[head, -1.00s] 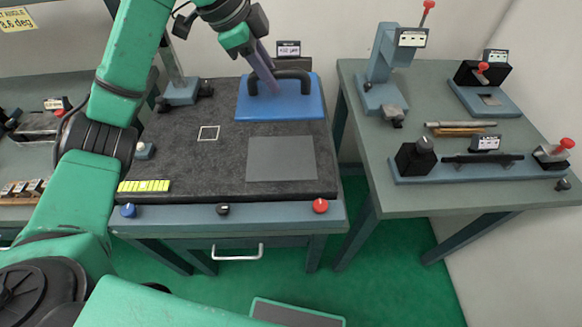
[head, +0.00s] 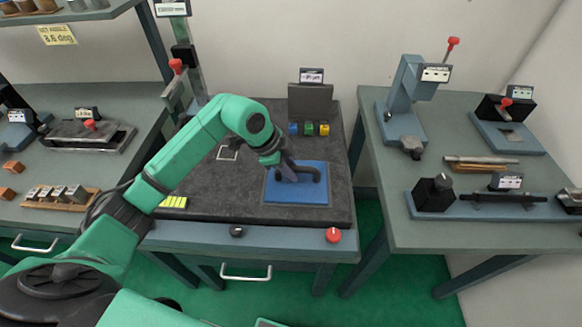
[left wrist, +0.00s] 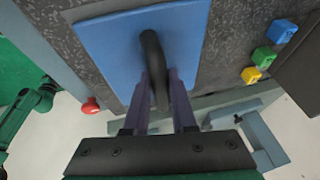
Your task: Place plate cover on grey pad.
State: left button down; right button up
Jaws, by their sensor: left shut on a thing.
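The plate cover (head: 280,194) is a blue rectangular plate with a black arched handle. It lies over the front right of the dark mat, where the grey pad was seen earlier. The pad itself is hidden beneath it. My left gripper (head: 290,172) comes down from the upper left and is shut on the handle. In the left wrist view, its two purple fingers (left wrist: 160,82) clasp the handle of the blue plate (left wrist: 108,42). I cannot tell whether the plate touches the pad or hovers just above it. My right gripper is not in view.
Small blue (head: 293,128), green (head: 309,129) and yellow (head: 325,129) blocks stand behind the cover, before a grey stand (head: 311,102). A red knob (head: 333,235) and a black knob (head: 236,231) sit on the front edge. A white square outline (head: 228,153) on the mat is clear.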

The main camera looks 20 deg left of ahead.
pick_arm(q)
jog(key=shift+f, duration=0.1)
jog(key=c, duration=0.7)
grip_release()
jog(key=shift+c, duration=0.2)
jog(key=shift+a+r, duration=0.1)
jog(key=shift+r, duration=0.2)
jog(key=b+v, duration=0.1)
jog(key=v, duration=1)
jog(key=shift+r+b, duration=0.3)
jog(key=shift+b, duration=0.05)
jog(key=shift+s+a, duration=0.1)
jog(key=shift+s, duration=0.05)
